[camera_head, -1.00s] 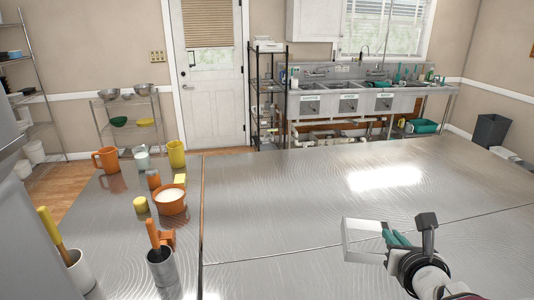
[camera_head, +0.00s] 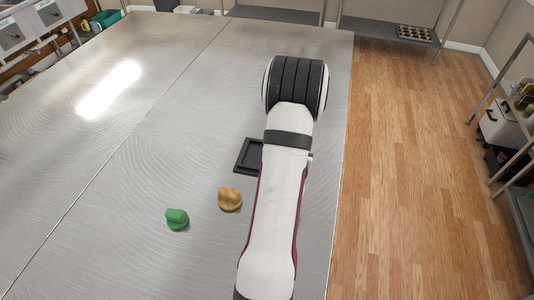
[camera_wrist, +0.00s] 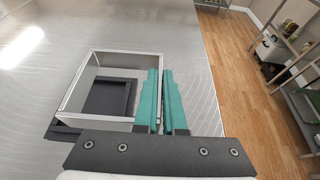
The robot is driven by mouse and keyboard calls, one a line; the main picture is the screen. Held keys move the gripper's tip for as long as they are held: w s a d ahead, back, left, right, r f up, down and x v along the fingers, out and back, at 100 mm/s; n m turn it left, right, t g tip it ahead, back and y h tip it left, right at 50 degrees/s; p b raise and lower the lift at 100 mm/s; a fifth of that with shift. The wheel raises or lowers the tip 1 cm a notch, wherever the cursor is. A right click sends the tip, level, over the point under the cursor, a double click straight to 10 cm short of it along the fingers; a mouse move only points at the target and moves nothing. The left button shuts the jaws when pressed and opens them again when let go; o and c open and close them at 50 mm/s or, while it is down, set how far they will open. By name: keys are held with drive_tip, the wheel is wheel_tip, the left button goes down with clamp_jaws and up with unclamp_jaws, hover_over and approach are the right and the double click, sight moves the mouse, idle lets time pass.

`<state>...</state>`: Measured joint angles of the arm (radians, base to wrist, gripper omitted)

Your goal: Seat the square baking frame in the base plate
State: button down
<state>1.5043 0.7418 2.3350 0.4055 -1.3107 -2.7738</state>
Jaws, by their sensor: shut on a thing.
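The square baking frame (camera_wrist: 127,58) is a light, thin-walled open square in the wrist view. My gripper (camera_wrist: 160,75) has teal fingers shut on its right wall. The frame looks held above the plate; the gap is hard to judge. In the head view the base plate (camera_head: 246,156) lies on the metal table, its right part hidden behind my arm. The frame and fingers are hidden in that view.
A green lump-shaped object (camera_head: 177,219) and an orange-brown one (camera_head: 230,199) lie on the table (camera_head: 130,150) left of my arm. The table's right edge is close to my arm, with wooden floor (camera_head: 410,180) beyond. The table's left side is clear.

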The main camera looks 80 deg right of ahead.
drive_tip(key=w+d+f, duration=0.1)
drive_tip(key=w, duration=0.1)
drive_tip(key=w+f, duration=0.2)
drive_tip(key=w, duration=0.1)
drive_tip(key=w+d+f, duration=0.1)
drive_tip(key=w, duration=0.1)
drive_tip(key=shift+w+d+f, duration=0.15)
drive_tip(key=shift+d+f, duration=0.15)
drive_tip(key=shift+f, duration=2)
drive_tip(key=c, duration=1)
unclamp_jaws()
drive_tip(key=shift+f, duration=0.1)
